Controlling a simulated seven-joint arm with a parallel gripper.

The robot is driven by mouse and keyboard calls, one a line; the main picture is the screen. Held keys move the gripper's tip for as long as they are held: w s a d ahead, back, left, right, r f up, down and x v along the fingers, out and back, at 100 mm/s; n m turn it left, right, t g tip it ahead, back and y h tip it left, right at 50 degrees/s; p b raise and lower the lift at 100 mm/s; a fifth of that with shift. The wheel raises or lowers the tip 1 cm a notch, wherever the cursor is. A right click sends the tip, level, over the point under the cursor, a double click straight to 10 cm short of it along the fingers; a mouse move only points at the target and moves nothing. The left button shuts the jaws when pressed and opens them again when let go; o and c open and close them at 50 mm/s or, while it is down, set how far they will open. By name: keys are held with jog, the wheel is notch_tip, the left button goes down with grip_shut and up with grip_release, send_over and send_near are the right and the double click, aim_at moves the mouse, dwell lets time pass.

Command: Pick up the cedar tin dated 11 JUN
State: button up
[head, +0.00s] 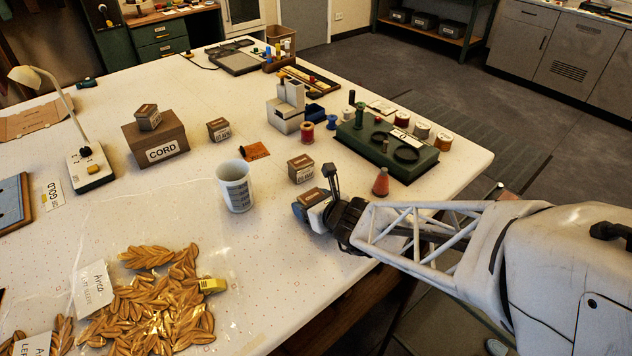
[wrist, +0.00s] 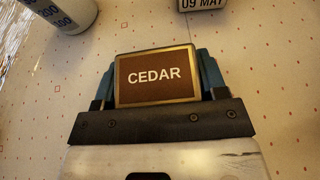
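A small tin with a brown lid reading CEDAR (wrist: 155,76) sits between the blue finger pads of my gripper (wrist: 157,88) in the wrist view. The pads are against its two sides, so my gripper appears shut on it. In the head view my gripper (head: 318,208) and this tin (head: 313,197) are near the table's front right edge. Its date cannot be read, and whether it touches the table is unclear. Another small brown-lidded tin (head: 301,169) stands just behind; in the wrist view a tin dated 09 MAY (wrist: 203,4) shows at the top.
A white measuring cup (head: 235,187) stands left of my gripper. A red cone (head: 381,183) is to the right. Another small tin (head: 219,129) stands farther back, and one (head: 148,117) sits on the CORD box (head: 163,150). A green spool tray (head: 375,150) and gold leaves (head: 165,305) lie around.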

aim_at(311, 195)
jog(key=c, duration=0.3)
jog(key=shift+r, duration=1.85)
jog(key=s+d, duration=0.2)
jog(key=s, duration=0.3)
jog(key=s+d+r, duration=0.1)
jog(key=s+d, duration=0.1)
jog(key=s, duration=0.2)
jog(key=s+d, duration=0.2)
jog(key=s, duration=0.3)
jog(key=shift+s+d+r, duration=0.15)
jog(key=shift+s+d, duration=0.15)
jog(key=shift+d, duration=0.05)
